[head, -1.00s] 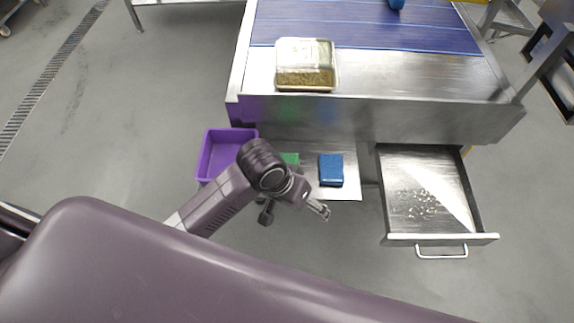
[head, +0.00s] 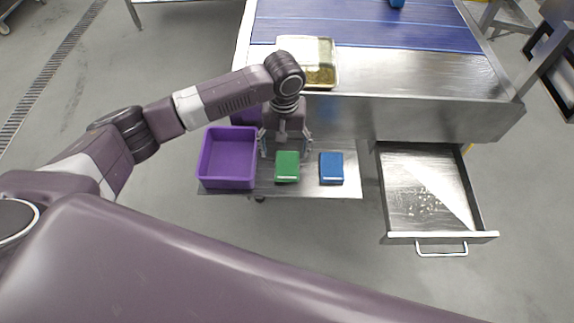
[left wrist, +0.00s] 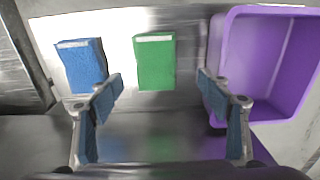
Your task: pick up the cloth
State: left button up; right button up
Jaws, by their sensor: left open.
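A green folded cloth (head: 287,167) and a blue folded cloth (head: 331,168) lie side by side on a low metal shelf. The left wrist view also shows the green cloth (left wrist: 154,62) and the blue cloth (left wrist: 82,65). My left gripper (head: 286,148) points down above the shelf, at the far side of the green cloth. Its fingers are spread with nothing between them; in the left wrist view the gripper (left wrist: 159,82) has the green cloth just beyond its fingertips, roughly centred. My right gripper is not in view.
A purple bin (head: 228,184) stands left of the green cloth, close to my left gripper. An open metal drawer (head: 464,238) juts out at the right. A tray with grain-like food (head: 321,76) sits on the metal counter (head: 420,80) behind, beside a blue belt (head: 360,30).

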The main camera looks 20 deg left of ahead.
aim_at(287, 164)
pick_arm(q)
jog(key=f, duration=0.5)
jog(key=shift+d+f, duration=0.4)
jog(key=c, duration=1.1)
jog(key=shift+c, duration=0.2)
notch_tip(287, 164, up, 20)
